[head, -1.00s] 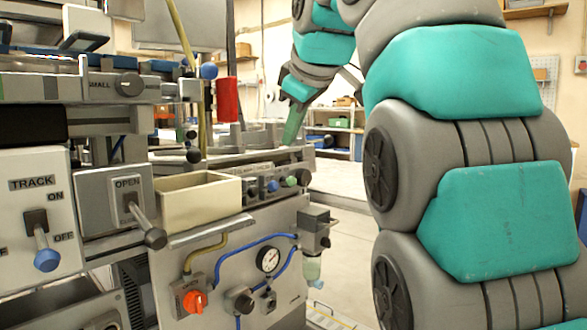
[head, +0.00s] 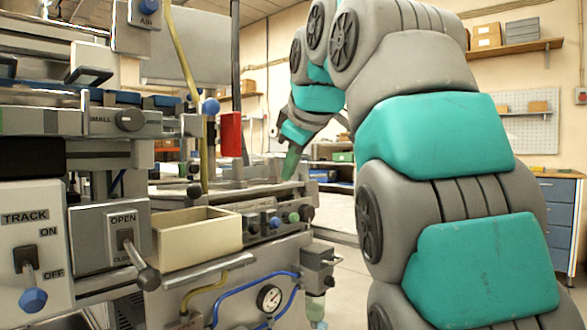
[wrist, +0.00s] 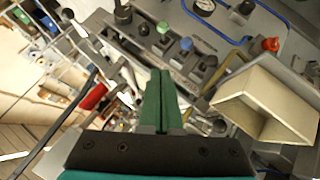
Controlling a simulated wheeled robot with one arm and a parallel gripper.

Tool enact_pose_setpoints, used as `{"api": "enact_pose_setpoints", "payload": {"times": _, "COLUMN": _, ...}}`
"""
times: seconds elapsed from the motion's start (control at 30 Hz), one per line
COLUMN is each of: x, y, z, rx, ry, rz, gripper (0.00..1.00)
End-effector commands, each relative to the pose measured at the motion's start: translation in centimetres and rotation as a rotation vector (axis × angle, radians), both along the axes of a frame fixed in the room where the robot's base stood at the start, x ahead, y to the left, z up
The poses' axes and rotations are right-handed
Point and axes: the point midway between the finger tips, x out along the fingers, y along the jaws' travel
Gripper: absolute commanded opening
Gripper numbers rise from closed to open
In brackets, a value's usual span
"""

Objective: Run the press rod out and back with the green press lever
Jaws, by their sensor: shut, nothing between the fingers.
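The green knob (head: 293,217), which looks like the tip of the green press lever, is on the front control panel of the machine, between a blue knob and a black one. In the wrist view the green knob (wrist: 163,27) is beyond my fingertips and apart from them. My gripper (head: 289,176) hangs above the machine's bench, higher than the row of knobs, pointing down. In the wrist view its two green fingers (wrist: 160,72) lie together with nothing between them. I cannot make out the press rod with certainty.
A cream open box (head: 196,238) stands left of the knobs. The OPEN lever (head: 147,277) sticks out at the left. A gauge (head: 269,297) is below. Open floor is to the right.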

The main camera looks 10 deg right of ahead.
Motion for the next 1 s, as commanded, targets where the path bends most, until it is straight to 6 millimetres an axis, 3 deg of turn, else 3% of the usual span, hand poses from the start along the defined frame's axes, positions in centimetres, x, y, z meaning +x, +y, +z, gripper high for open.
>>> {"api": "enact_pose_setpoints", "payload": {"times": 0.33, "x": 5.2, "y": 0.4, "z": -4.9, "rx": 0.0, "ry": 0.006, "rz": -0.001, "gripper": 0.0}}
{"api": "enact_pose_setpoints", "payload": {"times": 0.7, "x": 5.8, "y": -1.3, "z": -7.5, "rx": 0.001, "ry": 0.006, "rz": 0.0, "gripper": 0.0}}
{"api": "enact_pose_setpoints", "payload": {"times": 1.0, "x": 5.9, "y": -1.6, "z": -7.8, "rx": 0.001, "ry": 0.004, "rz": 0.0, "gripper": 0.0}}
